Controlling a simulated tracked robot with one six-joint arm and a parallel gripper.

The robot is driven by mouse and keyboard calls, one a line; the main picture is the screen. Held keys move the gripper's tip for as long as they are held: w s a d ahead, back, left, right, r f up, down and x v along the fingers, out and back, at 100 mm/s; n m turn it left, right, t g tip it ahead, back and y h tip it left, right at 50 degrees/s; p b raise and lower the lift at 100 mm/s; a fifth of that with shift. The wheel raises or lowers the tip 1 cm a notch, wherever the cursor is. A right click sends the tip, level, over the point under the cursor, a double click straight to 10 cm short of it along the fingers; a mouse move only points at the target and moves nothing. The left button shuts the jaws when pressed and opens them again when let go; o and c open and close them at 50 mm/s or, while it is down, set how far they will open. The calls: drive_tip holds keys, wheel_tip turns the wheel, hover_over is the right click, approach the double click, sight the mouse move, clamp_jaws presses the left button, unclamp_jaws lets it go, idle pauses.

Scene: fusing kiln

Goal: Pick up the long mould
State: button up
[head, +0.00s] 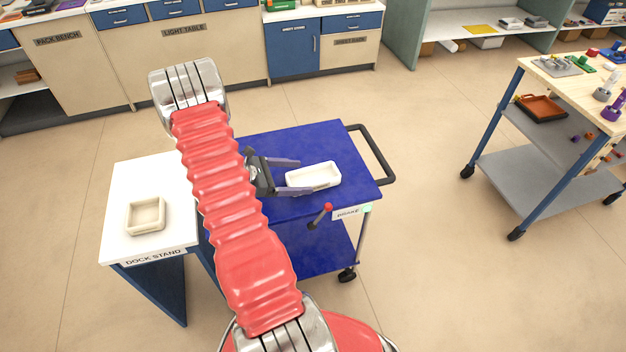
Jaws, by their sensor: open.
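The long mould (314,176) is a white, shallow rectangular tray lying on the blue cart top (345,200). My gripper (287,177) is over the cart with its two fingers spread and pointing right. The fingertips lie at the left end of the mould, one on the far side and one on the near side. The jaws are open, and I cannot tell whether they touch the mould. My red arm hides the left part of the cart.
A cream square mould (146,215) sits on the white dock stand (120,190) at left. The cart has a black handle (372,155) and a red-knobbed brake lever (321,214). A wooden-topped trolley (545,75) stands at right. Open floor lies between cart and trolley.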

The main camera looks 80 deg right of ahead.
sight(313, 180)
drive_tip(key=shift+s+d+f, duration=0.1)
drive_tip(key=shift+s+d, duration=0.05)
drive_tip(key=shift+s, duration=0.05)
drive_tip(key=shift+x, duration=2.65)
drive_tip(key=shift+c, duration=0.2)
drive_tip(key=c, duration=1.3)
drive_tip(key=shift+r, duration=0.35)
wheel_tip(313, 180, up, 10)
drive_tip(key=shift+f, duration=0.15)
